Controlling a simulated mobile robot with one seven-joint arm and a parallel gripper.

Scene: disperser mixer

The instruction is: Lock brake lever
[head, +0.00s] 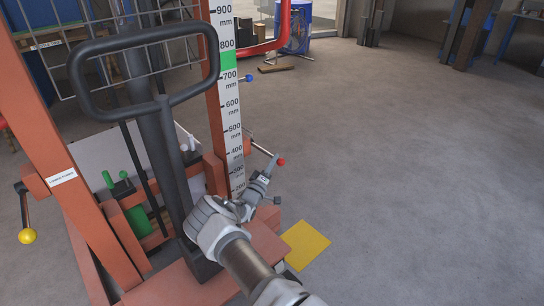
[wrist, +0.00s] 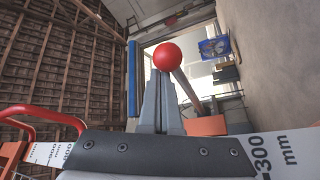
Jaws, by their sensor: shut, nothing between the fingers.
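A lever (head: 263,150) with a red ball knob (head: 281,161) sticks out to the right of the mixer frame, beside the height scale. I take it for the brake lever, but no readable label shows this. In the wrist view the red ball (wrist: 167,56) is just beyond the fingertips and its rod slants down to the right. My gripper (head: 270,168) is shut and empty, close to the knob. In the wrist view the closed grey fingers (wrist: 158,78) point at the ball; I cannot tell whether they touch it.
The orange frame carries a white scale (head: 230,110). A black loop handle (head: 143,45) stands in front of it. Other levers end in a yellow knob (head: 27,235) and a blue knob (head: 248,78). A yellow floor patch (head: 305,245) lies below. The floor on the right is clear.

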